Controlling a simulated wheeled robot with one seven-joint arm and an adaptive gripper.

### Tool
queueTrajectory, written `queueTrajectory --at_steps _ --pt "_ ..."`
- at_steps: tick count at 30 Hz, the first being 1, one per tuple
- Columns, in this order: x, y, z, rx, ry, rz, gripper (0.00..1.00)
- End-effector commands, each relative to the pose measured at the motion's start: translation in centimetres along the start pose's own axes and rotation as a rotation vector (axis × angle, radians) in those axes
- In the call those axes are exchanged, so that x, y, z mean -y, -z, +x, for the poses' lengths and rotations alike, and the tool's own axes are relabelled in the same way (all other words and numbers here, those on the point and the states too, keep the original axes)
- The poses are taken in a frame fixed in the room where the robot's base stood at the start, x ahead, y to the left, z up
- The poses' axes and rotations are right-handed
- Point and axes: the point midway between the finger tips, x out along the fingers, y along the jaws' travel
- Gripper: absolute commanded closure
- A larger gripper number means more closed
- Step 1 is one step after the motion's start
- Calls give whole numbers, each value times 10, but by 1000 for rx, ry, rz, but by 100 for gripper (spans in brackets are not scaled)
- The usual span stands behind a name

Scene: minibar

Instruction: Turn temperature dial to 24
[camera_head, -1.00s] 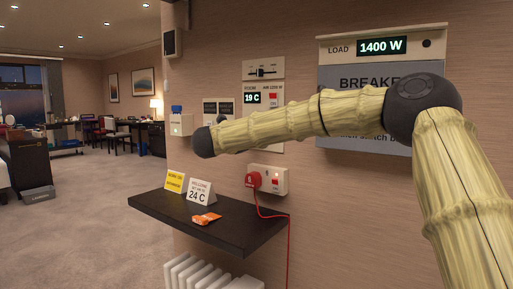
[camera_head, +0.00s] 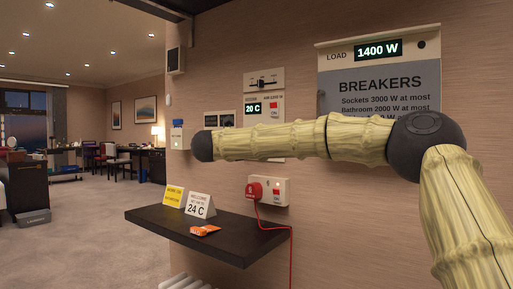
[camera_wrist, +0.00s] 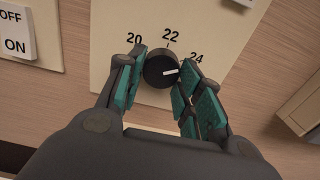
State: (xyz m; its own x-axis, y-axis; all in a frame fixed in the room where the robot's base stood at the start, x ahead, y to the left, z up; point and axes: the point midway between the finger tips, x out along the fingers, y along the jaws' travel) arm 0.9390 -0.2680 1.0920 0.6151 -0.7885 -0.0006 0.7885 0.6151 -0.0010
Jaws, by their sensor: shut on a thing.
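The temperature dial (camera_wrist: 160,69) is a black round knob on a cream panel in the wrist view. The numbers 20, 22 and 24 (camera_wrist: 196,58) are printed around it, and its white pointer points right, roughly toward 24. My gripper (camera_wrist: 158,85) has its teal-padded fingers on either side of the knob, shut on it. In the head view the thermostat panel (camera_head: 265,82) shows a room reading of 20 C (camera_head: 253,107). My arm covers its lower part, so the dial and gripper are hidden there.
A red plug (camera_head: 255,190) sits in the wall socket. A breaker panel (camera_head: 379,85) is to the right, its load display reading 1400 W.

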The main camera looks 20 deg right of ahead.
Motion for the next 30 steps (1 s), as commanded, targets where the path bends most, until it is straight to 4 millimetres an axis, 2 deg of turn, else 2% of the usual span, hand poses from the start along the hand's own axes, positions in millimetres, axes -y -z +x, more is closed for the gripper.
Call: queueTrajectory --at_steps 9,10,13,23,26,30 --pt "1 -4 1 3 0 5 88" --pt "1 -4 1 4 0 5 62" --pt "1 -3 1 3 0 4 44" --pt "0 -1 0 1 0 2 44" --pt "0 -1 -6 1 -2 1 44" --pt "-1 -1 -22 1 -2 1 44"
